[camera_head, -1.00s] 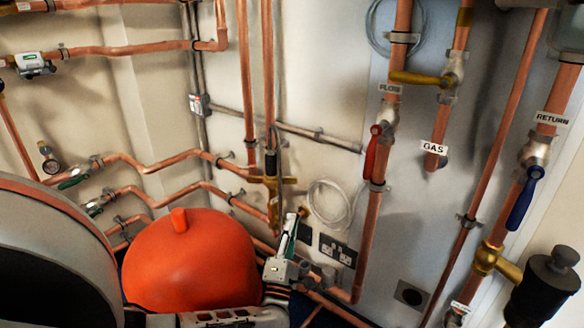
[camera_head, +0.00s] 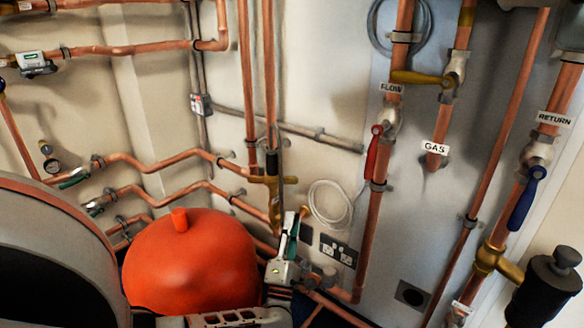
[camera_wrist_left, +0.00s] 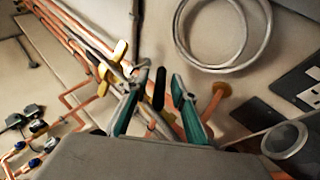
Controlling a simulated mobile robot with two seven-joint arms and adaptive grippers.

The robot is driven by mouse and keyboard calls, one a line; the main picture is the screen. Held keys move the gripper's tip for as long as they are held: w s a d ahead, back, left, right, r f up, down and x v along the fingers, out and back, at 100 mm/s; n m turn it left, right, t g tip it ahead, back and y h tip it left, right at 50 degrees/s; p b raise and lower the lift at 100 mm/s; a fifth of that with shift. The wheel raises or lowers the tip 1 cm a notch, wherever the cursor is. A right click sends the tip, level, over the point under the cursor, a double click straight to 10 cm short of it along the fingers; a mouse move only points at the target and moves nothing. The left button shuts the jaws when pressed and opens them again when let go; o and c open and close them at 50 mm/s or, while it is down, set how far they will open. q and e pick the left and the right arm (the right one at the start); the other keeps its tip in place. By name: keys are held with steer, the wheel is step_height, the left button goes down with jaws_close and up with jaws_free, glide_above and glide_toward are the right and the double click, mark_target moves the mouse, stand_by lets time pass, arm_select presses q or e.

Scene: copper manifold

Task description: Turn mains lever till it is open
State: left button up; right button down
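My left gripper (camera_head: 293,224) is low in the middle of the head view, beside the orange-red vessel and near the brass valve (camera_head: 272,182) on the vertical copper pipes. In the left wrist view its teal fingers (camera_wrist_left: 156,82) are spread apart. A dark, narrow lever-like piece (camera_wrist_left: 158,88) shows between them, with no clear contact; it may be the mains lever, but no mains label is legible. A yellow brass part (camera_wrist_left: 115,62) lies beyond the left finger. The right gripper is not in view.
The rounded orange-red vessel (camera_head: 190,262) stands left of the gripper. Wall sockets (camera_head: 338,250) and a coiled pale cable (camera_head: 328,202) are to its right. The red FLOW lever (camera_head: 372,152), yellow GAS lever (camera_head: 415,78) and blue RETURN lever (camera_head: 525,200) are farther right.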

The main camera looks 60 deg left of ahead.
arm_select(q)
steer(key=v, duration=1.2)
